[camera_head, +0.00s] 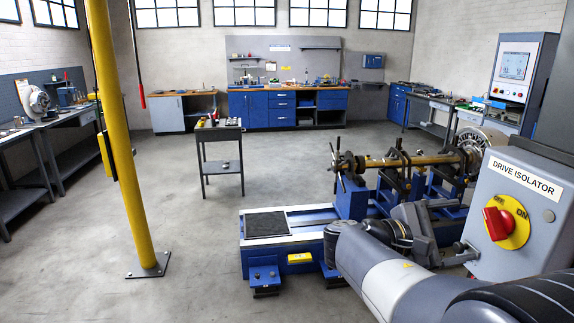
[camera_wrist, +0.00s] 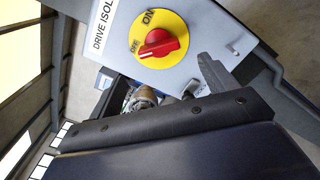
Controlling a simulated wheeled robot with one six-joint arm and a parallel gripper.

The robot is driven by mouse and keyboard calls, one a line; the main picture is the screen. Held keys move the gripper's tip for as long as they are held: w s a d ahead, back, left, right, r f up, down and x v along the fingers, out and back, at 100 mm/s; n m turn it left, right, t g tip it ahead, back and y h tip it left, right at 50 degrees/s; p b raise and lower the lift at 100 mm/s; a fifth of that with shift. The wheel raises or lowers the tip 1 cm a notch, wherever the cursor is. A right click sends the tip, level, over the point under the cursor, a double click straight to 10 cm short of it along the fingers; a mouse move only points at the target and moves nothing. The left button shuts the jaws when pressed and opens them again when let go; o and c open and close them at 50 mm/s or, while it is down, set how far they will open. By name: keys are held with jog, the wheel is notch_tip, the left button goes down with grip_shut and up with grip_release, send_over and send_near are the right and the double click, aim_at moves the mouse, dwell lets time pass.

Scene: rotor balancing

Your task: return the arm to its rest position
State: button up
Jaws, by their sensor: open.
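My arm reaches in from the lower right in the head view. My gripper (camera_head: 458,250) is at its end, low beside the left edge of the grey drive isolator box (camera_head: 540,235). It is open, and I see nothing held in it. The box carries a red rotary switch (camera_head: 497,224) on a yellow plate marked OFF and ON. In the wrist view the red switch (camera_wrist: 160,43) is apart from the gripper parts, with one end of its handle near the word OFF. Dark gripper parts fill the lower wrist view.
The blue balancing machine (camera_head: 290,228) with its rotor shaft (camera_head: 415,160) stands just beyond my arm. A yellow post (camera_head: 118,150) stands at left. A small grey trolley (camera_head: 220,145) and blue workbenches (camera_head: 290,105) are farther back. The floor between post and machine is clear.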

jog(key=d, duration=0.4)
jog(key=d+p, duration=0.1)
jog(key=d, duration=0.2)
jog(key=shift+w, duration=0.25)
